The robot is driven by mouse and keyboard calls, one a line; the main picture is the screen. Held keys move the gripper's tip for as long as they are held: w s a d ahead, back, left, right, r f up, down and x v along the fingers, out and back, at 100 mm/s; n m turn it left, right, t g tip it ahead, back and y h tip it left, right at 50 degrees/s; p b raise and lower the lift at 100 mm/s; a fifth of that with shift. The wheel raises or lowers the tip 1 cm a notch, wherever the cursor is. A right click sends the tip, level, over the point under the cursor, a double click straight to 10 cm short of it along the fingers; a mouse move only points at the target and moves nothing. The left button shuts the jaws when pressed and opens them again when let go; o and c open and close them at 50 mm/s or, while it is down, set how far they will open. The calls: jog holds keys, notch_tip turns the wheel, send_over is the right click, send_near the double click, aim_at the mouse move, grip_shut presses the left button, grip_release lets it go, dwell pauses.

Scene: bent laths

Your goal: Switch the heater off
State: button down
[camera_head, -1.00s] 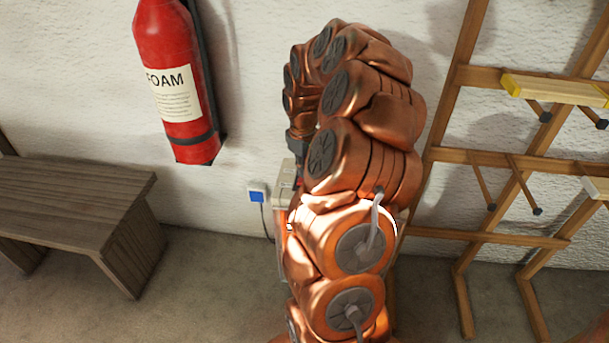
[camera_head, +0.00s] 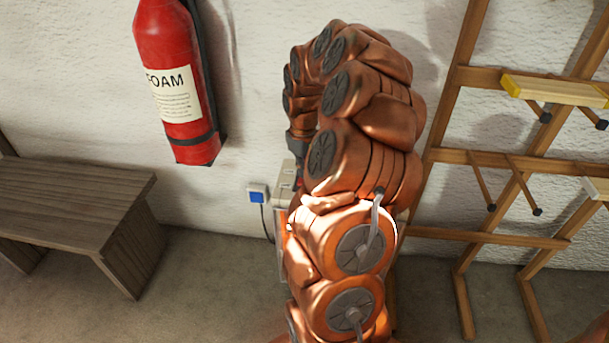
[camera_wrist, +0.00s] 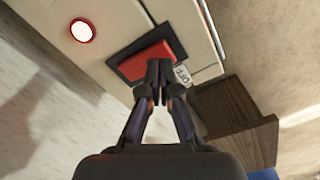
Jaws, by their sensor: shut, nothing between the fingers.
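The heater (camera_wrist: 112,52) is a pale box, seen close in the wrist view. It has a red rocker switch (camera_wrist: 138,64) in a dark frame and a round lamp (camera_wrist: 82,31) with a bright white face and red rim. A small label reading OFF (camera_wrist: 182,75) sits beside the switch's right end. My gripper (camera_wrist: 158,70) is shut and empty, its fingertips over the right part of the switch. I cannot tell whether they touch it. In the head view the heater (camera_head: 285,188) is mostly hidden behind my arm.
A wooden bench (camera_head: 75,195) stands left. A red foam extinguisher (camera_head: 175,85) hangs on the white wall. A blue-faced wall socket (camera_head: 257,196) with a cable is left of the heater. A wooden rack (camera_head: 490,160) with pegs stands right. Floor between bench and heater is clear.

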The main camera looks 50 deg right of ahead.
jog(key=shift+f+b, duration=0.4)
jog(key=shift+f, duration=0.85)
dwell(1.0)
jog(key=shift+r, duration=0.1)
jog(key=shift+r+p, duration=1.45)
jog(key=shift+r, duration=2)
jog(key=shift+a, duration=0.1)
